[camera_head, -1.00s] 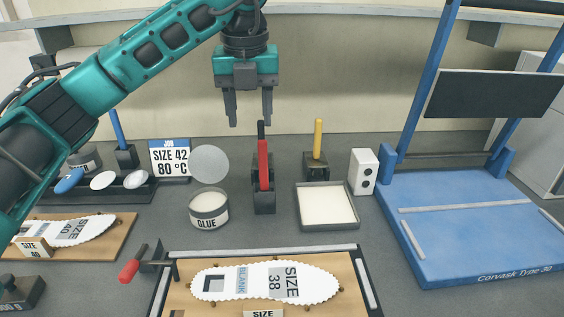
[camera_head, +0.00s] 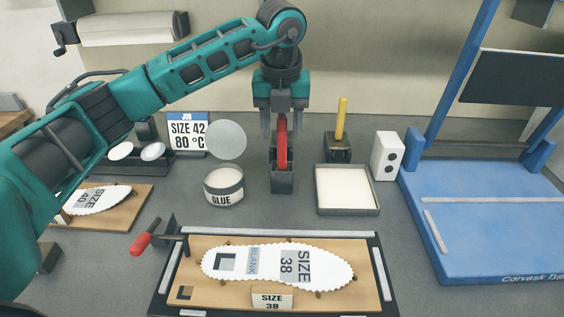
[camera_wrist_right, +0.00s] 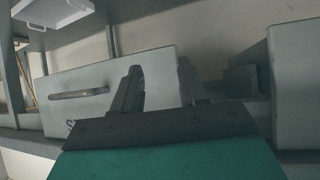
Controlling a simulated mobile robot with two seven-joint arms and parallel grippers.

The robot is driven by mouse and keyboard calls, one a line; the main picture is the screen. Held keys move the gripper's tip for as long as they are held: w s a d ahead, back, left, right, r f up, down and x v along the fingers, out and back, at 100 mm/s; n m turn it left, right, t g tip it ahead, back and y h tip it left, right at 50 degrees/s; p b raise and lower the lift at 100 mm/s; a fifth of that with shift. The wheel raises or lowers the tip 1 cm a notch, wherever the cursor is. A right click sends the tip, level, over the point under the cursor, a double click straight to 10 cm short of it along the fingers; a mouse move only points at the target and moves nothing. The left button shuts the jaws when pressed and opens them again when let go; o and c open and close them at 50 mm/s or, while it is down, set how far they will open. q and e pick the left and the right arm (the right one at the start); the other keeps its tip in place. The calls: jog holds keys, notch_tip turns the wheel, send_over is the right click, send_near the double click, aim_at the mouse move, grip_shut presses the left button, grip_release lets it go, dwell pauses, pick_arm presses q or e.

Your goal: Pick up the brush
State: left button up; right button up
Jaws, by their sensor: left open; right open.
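A red-handled tool (camera_head: 282,148) stands upright in a dark holder (camera_head: 282,182) at the middle of the bench in the head view. A yellow-handled tool (camera_head: 342,118) stands in another dark block (camera_head: 338,150) to its right. No bristles show, so I cannot tell from the pictures which one is the brush. My left gripper (camera_head: 283,130) points down over the red handle, open, with one finger on each side of it. Whether a finger touches the handle I cannot tell. My right gripper (camera_wrist_right: 160,88) shows only in the right wrist view, open and empty.
A glue pot (camera_head: 223,186), an empty shallow tray (camera_head: 347,190) and a white box (camera_head: 387,155) stand near the holders. A board with a size 38 insole (camera_head: 275,265) lies in front. A blue press (camera_head: 480,220) fills the right. Grey cabinets surround my right gripper.

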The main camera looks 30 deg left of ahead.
aim_at(282, 156)
pick_arm(q)
jog(key=shift+w+a+f, duration=0.1)
jog(key=shift+w+f, duration=0.1)
jog(key=shift+f, duration=1.1)
grip_shut()
